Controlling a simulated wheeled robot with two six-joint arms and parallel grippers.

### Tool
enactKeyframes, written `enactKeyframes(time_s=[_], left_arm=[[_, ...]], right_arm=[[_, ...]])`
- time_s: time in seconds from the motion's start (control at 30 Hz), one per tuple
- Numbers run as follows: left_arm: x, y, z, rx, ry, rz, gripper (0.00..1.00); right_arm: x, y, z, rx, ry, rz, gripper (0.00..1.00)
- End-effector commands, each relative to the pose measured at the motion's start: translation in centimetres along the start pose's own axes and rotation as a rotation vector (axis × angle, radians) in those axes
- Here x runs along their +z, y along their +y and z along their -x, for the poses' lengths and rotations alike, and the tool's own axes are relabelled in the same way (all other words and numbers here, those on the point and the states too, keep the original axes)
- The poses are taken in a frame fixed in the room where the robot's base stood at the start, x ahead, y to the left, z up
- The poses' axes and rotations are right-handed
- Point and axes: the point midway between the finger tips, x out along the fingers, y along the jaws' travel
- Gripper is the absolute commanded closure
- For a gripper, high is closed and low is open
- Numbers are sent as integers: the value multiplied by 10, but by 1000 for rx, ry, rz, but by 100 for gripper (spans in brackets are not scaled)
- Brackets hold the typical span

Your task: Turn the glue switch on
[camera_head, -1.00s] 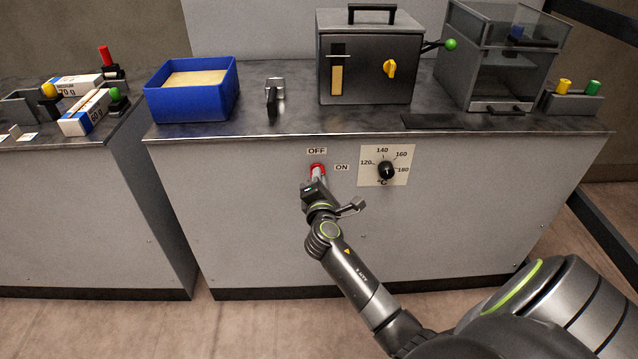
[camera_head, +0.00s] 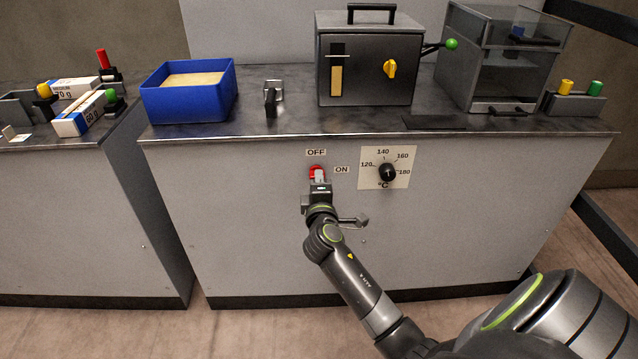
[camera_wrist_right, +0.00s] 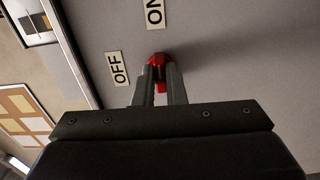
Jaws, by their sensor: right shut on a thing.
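The glue switch is a red knob (camera_head: 317,171) on the front of the grey cabinet, below the OFF label (camera_head: 316,153) and left of the ON label (camera_head: 342,170). My right gripper (camera_head: 319,180) is at the knob, its fingers shut on it. In the right wrist view the red knob (camera_wrist_right: 158,62) shows between the fingertips (camera_wrist_right: 159,76), which hide part of it. Its exact pointing direction is hard to tell. My left gripper is not in view.
A temperature dial (camera_head: 387,172) is right of the switch. On the cabinet top stand a blue bin (camera_head: 190,103), a dark box with a yellow knob (camera_head: 366,75) and a clear-sided machine (camera_head: 500,60). The front panel below the switch is clear.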

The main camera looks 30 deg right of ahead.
Motion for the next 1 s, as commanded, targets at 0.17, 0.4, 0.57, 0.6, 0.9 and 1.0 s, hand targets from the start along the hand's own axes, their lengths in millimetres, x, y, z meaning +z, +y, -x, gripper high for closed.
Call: enactKeyframes(time_s=[0.17,0.4,0.57,0.6,0.9,1.0], left_arm=[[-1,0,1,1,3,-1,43],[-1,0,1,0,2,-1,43],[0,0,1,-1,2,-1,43],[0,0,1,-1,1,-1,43],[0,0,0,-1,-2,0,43],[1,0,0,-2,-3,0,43]], right_arm=[[0,0,0,-1,0,-7,100],[0,0,0,-1,0,-7,84],[0,0,0,-1,0,-6,67],[0,0,0,-1,0,-6,67],[0,0,0,-1,1,-5,67],[0,0,-1,-1,2,-4,67]])
